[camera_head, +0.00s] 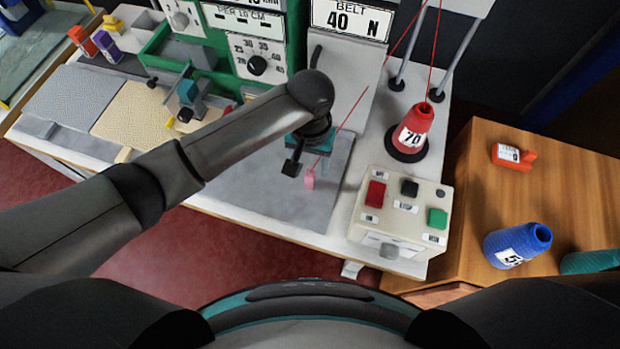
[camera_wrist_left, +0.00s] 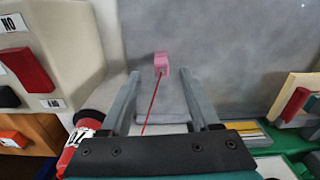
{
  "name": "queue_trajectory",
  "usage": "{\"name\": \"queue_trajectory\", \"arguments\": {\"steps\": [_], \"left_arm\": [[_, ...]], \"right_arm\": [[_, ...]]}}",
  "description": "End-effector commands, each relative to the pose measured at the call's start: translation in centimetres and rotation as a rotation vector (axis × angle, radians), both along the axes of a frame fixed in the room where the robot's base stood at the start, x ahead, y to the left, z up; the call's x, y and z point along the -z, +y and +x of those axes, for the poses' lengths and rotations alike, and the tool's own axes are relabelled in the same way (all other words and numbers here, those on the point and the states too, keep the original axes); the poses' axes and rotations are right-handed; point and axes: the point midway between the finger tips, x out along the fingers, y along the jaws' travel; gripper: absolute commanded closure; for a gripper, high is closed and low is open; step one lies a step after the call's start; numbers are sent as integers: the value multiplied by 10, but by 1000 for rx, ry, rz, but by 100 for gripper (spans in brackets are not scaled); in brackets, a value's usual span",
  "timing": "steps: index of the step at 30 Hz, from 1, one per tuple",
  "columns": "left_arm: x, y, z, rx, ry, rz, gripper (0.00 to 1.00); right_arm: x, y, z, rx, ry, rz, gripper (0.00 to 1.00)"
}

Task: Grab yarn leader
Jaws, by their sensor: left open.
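The yarn leader, a small pink tag (camera_head: 309,181) on a red thread, is over the grey plate of the machine. In the left wrist view the pink tag (camera_wrist_left: 161,64) shows just beyond the fingertips, roughly centred between them. Its red thread (camera_wrist_left: 154,100) runs back between the fingers. My left gripper (camera_head: 303,168) is open and points down close beside the tag; its open fingers also show in the left wrist view (camera_wrist_left: 158,74). I cannot tell the exact gap between tag and fingers. The thread's source, a red cone marked 70 (camera_head: 418,120), stands behind. My right gripper is out of view.
A control box (camera_head: 402,215) with red, black and green buttons stands right of the plate. A wooden table (camera_head: 560,195) at the right holds a blue cone (camera_head: 517,245) and an orange-red item (camera_head: 513,157). The green machine frame (camera_head: 256,55) rises behind.

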Motion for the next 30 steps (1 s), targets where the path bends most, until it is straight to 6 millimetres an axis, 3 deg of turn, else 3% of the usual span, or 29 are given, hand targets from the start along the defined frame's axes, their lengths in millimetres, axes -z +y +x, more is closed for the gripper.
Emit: {"name": "queue_trajectory", "arguments": {"steps": [5,15,23,30], "left_arm": [[11,0,1,0,-1,0,38],[55,0,7,1,0,-1,38],[58,0,8,1,-2,-1,38],[58,0,8,1,-2,-1,61]], "right_arm": [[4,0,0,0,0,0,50],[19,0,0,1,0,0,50],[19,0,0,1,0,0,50],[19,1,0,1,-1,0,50]]}}
